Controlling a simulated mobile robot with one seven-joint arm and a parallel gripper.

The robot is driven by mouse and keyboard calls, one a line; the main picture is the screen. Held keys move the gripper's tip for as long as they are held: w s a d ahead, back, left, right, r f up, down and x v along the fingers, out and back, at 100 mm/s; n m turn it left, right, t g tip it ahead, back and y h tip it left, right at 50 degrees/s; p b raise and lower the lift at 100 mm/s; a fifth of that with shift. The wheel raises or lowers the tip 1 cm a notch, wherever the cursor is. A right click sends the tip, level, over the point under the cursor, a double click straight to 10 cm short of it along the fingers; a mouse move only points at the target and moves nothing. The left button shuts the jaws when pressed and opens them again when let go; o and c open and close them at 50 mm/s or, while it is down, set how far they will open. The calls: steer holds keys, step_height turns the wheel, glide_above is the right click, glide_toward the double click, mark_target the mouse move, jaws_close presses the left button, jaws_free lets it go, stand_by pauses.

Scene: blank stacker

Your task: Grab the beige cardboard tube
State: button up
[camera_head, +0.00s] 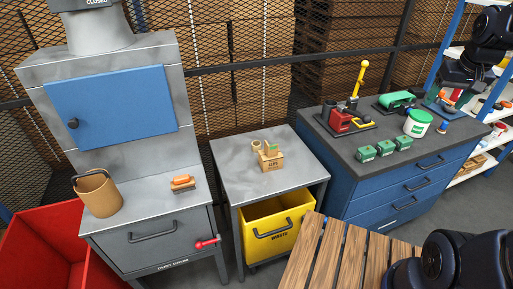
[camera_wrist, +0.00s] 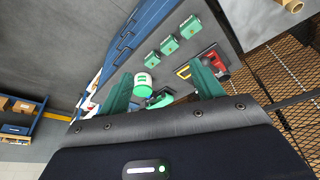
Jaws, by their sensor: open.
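The beige cardboard tube (camera_head: 257,147) appears to be the small pale cylinder at the small cardboard box (camera_head: 271,162) on the grey middle table (camera_head: 235,164). A green item shows at the box too; I cannot tell whether the tube is in or behind the box. In the wrist view a beige tube end (camera_wrist: 291,5) shows at the top right corner, partly cut off. My gripper (camera_wrist: 160,72) is open, with its two green fingers apart and nothing between them. It is well away from the tube, on the side of the blue workbench.
The blue workbench (camera_head: 343,170) carries a red tool with a yellow lever (camera_head: 343,118), green blocks (camera_head: 384,147) and a white-green tub (camera_head: 417,123). A brown bucket (camera_head: 98,194) stands on the left grey cabinet. A yellow waste bin (camera_head: 273,235) sits below the middle table.

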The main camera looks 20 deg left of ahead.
steer(key=w+a+f+n+g, duration=0.1)
steer(key=w+a+f+n, duration=0.15)
steer(key=w+a, duration=0.95)
steer(key=n+g, duration=0.3)
steer(key=n, duration=0.4)
glide_above(256, 143)
steer(key=s+d, duration=0.1)
steer(key=s, duration=0.1)
step_height(256, 143, down, 28)
steer(key=shift+m+h, duration=0.25)
steer(key=shift+h, duration=0.05)
steer(key=f, duration=1)
steer(key=shift+w+f, duration=0.2)
steer(key=shift+f, duration=0.15)
steer(key=shift+c, duration=0.5)
steer(key=c, duration=1)
